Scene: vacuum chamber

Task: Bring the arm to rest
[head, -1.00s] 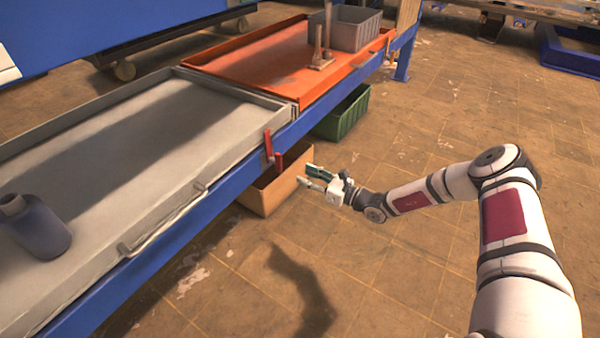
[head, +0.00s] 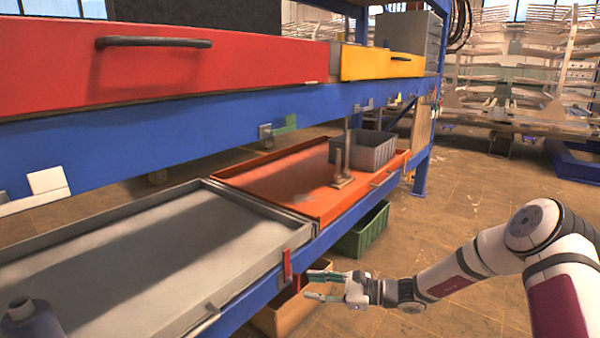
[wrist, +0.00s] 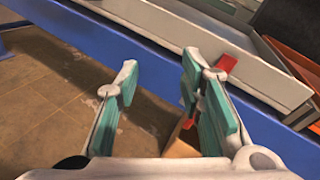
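My arm (head: 470,262) reaches in from the right in the head view, bent at the elbow. My gripper (head: 312,285) is at its left end, in front of the blue shelf frame and near the red latch (head: 287,264) on the grey tray's corner. In the wrist view the two teal-padded fingers of my gripper (wrist: 155,95) stand apart with nothing between them. Past the fingers show the blue beam (wrist: 110,38), the pale tray edge (wrist: 180,35) and a red piece by the right finger.
A grey tray (head: 215,187) and an orange tray (head: 265,170) lie on the lower shelf. A grey bin (head: 376,152) stands on the orange one. A green bin (head: 365,232) and a tan box (head: 268,322) sit below. Red (head: 220,68) and yellow (head: 375,64) drawers are above. Floor at right is open.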

